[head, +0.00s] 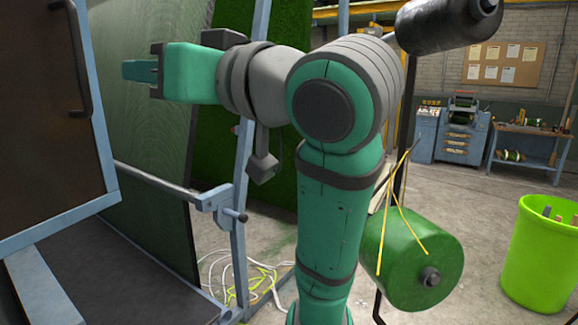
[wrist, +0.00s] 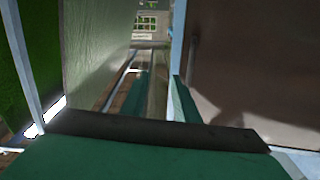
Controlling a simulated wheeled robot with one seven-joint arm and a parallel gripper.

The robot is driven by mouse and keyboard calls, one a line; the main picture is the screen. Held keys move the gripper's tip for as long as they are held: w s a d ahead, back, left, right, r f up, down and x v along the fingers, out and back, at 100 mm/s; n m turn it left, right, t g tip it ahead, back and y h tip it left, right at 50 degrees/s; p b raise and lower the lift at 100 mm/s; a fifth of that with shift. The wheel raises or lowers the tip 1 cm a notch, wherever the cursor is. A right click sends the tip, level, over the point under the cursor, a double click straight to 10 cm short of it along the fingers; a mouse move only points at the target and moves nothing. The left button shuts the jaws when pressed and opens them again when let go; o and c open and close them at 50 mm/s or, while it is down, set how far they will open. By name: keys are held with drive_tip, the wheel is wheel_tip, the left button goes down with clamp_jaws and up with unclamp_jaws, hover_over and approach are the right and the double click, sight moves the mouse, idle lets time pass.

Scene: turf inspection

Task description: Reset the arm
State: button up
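My gripper (head: 139,71) is at the upper left of the head view, at the end of my green and grey arm, which is raised and stretched to the left. It is in front of a tall green panel (head: 140,150) and to the right of a dark blue-framed door (head: 45,100) with a black handle (head: 80,60). In the wrist view, two green fingers of my gripper (wrist: 162,97) point away with a gap between them. I see nothing held in the gap. The pale green panel (wrist: 92,45) is on the left there and the brown door panel (wrist: 245,60) on the right.
Loose cables (head: 250,282) lie on the floor. A green roll (head: 405,265) and a lime bin (head: 545,260) stand at right. A blue cabinet (head: 458,148) and a workbench (head: 528,132) are farther back, with open floor before them.

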drive_tip(key=w+d+f+m+t+h, duration=0.15)
drive_tip(key=w+f+m, duration=0.25)
drive_tip(key=w+f, duration=0.5)
drive_tip(key=w+d+f+m+t+h, duration=0.1)
drive_tip(key=w+d+f+m+t, duration=0.35)
drive_tip(key=f, duration=0.85)
drive_tip(key=d+f+m+t+h, duration=0.1)
drive_tip(key=d+f+m+h, duration=0.15)
drive_tip(key=f, duration=1.25)
drive_tip(key=d+f+m+t+h, duration=0.1)
drive_tip(key=d+f+m+h, duration=0.2)
drive_tip(key=f, duration=1.1)
drive_tip(key=s+d+f+g+h, duration=0.1)
drive_tip(key=s+d+f+h, duration=0.15)
drive_tip(key=s+f, duration=0.7)
drive_tip(key=s+d+f+h, duration=0.2)
drive_tip(key=s+f+h, duration=0.2)
drive_tip(key=s+f, duration=0.6)
drive_tip(key=s+d+f+n, duration=0.1)
drive_tip(key=s+n, duration=0.1)
drive_tip(key=s, duration=1)
drive_tip(key=s+d+f+n+g+h, duration=0.1)
drive_tip(key=s+f, duration=0.1)
drive_tip(key=s, duration=1)
drive_tip(key=shift+s+n+g, duration=0.25)
drive_tip(key=shift+n+g, duration=0.05)
drive_tip(key=shift+n, duration=0.1)
